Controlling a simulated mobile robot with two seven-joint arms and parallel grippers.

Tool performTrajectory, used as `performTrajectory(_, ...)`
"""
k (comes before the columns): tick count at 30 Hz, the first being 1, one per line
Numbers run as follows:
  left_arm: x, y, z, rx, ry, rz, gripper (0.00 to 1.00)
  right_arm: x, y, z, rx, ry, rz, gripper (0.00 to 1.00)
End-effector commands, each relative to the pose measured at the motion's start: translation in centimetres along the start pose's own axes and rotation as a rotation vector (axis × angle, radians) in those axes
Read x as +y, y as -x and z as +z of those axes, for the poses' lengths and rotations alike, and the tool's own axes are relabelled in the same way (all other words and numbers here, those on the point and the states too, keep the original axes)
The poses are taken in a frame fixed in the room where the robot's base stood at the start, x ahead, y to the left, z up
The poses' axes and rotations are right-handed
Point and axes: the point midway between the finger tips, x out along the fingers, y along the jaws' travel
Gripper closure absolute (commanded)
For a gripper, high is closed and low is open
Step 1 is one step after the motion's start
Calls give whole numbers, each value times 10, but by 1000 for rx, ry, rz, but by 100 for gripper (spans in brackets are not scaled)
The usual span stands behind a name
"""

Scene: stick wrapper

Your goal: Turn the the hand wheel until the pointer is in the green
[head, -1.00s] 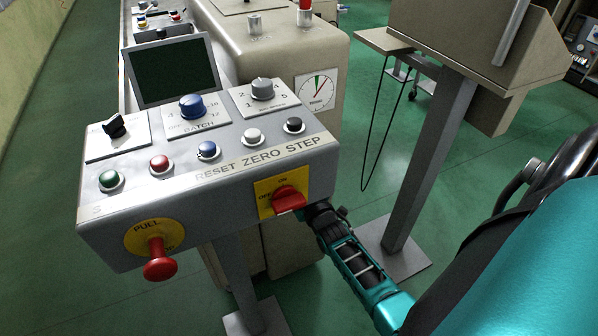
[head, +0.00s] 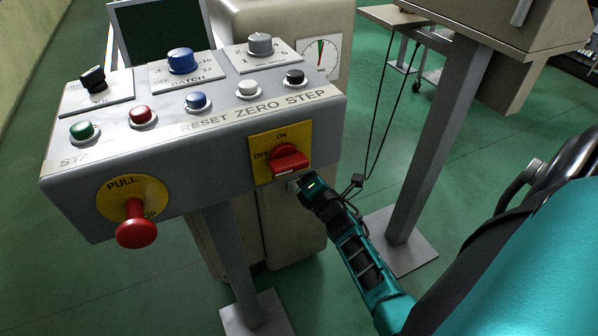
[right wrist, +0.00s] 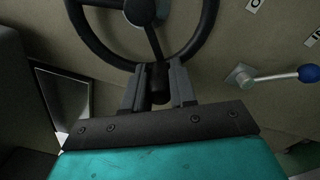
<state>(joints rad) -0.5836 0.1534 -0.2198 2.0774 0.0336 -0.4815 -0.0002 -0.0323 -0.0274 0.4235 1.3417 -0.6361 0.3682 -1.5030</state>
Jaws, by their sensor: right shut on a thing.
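My right gripper (right wrist: 160,78) is shut on the wheel's dark handle (right wrist: 158,88) at the bottom of the rim. In the head view my right forearm reaches in below the red switch, and the wheel is hidden there. The round white dial (head: 319,66) has a green sector at its top. Its thin pointer stands nearly upright at or beside the green; which is too small to tell. My left gripper is not in view.
A grey control panel (head: 215,125) with buttons, a red pull knob (head: 136,228) and a red switch (head: 289,160) stands close to my right arm. A blue-knobbed lever (right wrist: 285,76) is right of the wheel. A grey post (head: 440,145) stands to the right.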

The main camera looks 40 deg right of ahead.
Motion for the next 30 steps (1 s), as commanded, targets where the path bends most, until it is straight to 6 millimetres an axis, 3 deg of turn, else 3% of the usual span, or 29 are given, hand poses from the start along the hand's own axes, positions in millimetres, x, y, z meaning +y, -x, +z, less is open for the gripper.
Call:
performTrajectory(3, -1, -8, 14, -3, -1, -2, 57, -10, 1, -1, 4, 99, 0, 100)
performTrajectory(15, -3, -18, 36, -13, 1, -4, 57, -21, 1, 6, 15, 328, -1, 100)
performTrajectory(30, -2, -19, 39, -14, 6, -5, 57, -22, 1, 8, 17, 384, -2, 100)
